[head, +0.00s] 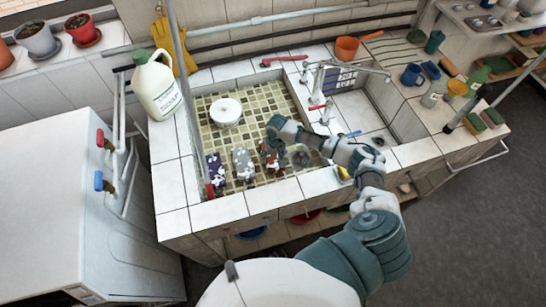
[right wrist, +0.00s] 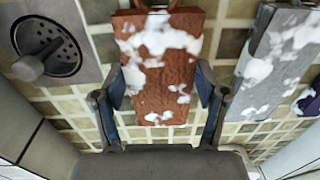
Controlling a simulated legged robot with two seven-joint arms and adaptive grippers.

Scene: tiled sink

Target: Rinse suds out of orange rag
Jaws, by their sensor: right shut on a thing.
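The orange rag (right wrist: 160,88) is a flat orange-brown piece with patches of white suds on it. It lies over the tiled bottom of the sink (head: 258,105) and also shows in the head view (head: 268,157), partly covered by my gripper. My right gripper (right wrist: 160,78) is shut on the orange rag, with one finger against each long side; it also shows in the head view (head: 271,146). A grey rag (head: 243,162) and a purple rag (head: 215,168), both with suds, lie to the left of it in the head view. My left gripper is not in view.
The drain (right wrist: 45,45) with its stopper is beside the orange rag. A round white object (head: 226,112) lies farther back in the sink. Faucets (head: 335,75) stand at the back right. A white jug (head: 156,85) stands on the left rim.

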